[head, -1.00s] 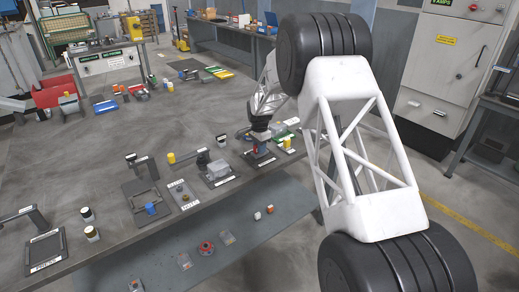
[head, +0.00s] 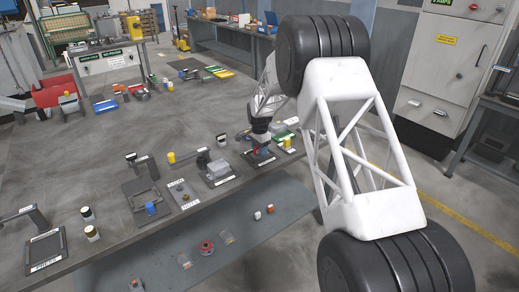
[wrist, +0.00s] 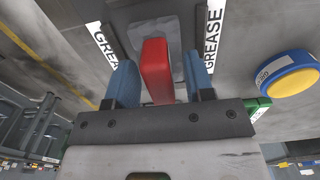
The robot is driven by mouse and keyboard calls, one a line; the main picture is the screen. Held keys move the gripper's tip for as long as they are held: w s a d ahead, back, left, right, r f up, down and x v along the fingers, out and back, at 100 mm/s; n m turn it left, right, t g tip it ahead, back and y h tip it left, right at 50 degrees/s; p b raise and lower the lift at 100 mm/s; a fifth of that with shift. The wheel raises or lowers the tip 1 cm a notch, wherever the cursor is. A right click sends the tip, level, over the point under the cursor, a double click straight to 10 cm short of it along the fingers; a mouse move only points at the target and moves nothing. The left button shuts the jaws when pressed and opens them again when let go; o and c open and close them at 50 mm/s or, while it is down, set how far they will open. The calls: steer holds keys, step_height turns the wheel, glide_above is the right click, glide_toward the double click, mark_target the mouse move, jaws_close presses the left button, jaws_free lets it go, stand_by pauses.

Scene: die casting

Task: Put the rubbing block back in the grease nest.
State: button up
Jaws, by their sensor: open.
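The rubbing block (wrist: 157,70) is red and stands between the two blue fingertips of my gripper (wrist: 155,85) in the wrist view. My gripper is open, with a narrow gap showing between the block and the fingers. Beyond the block is a grey pad with "GREASE" labels (wrist: 212,40) on both sides, marking the grease nest. In the head view my gripper (head: 262,142) is low over the dark nest plate (head: 257,162) on the bench, with a small patch of red under it. The block's underside is hidden, so I cannot tell whether it is fully seated.
A yellow-topped blue round container (wrist: 287,73) stands right of the gripper in the wrist view. On the bench, a grey block on a plate (head: 219,173) is left of the nest. A black post (head: 145,162) and several small pots stand farther left.

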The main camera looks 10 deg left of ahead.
steer(key=shift+r, duration=0.15)
step_height(320, 180, up, 12)
stand_by(0.7)
steer(key=shift+r, duration=0.1)
stand_by(0.7)
steer(key=s+d+r+n+t, duration=0.1)
steer(key=s+d+r+n, duration=0.1)
steer(key=s+d+r, duration=1.05)
steer(key=s+d+r+n, duration=0.2)
steer(key=s+d+r, duration=0.65)
steer(key=s, duration=0.65)
steer(key=s+d+f+n, duration=0.1)
steer(key=s+d, duration=0.3)
steer(key=s, duration=0.8)
steer(key=s+d+f+n+t, duration=0.1)
steer(key=s+d, duration=0.3)
steer(key=s, duration=0.7)
steer(key=s+d+f+n, duration=0.2)
steer(key=s+d, duration=0.2)
steer(key=s, duration=0.8)
steer(key=shift+s+f+n+t, duration=0.25)
steer(key=shift+s+n+t, duration=0.05)
steer(key=shift+s+n, duration=0.1)
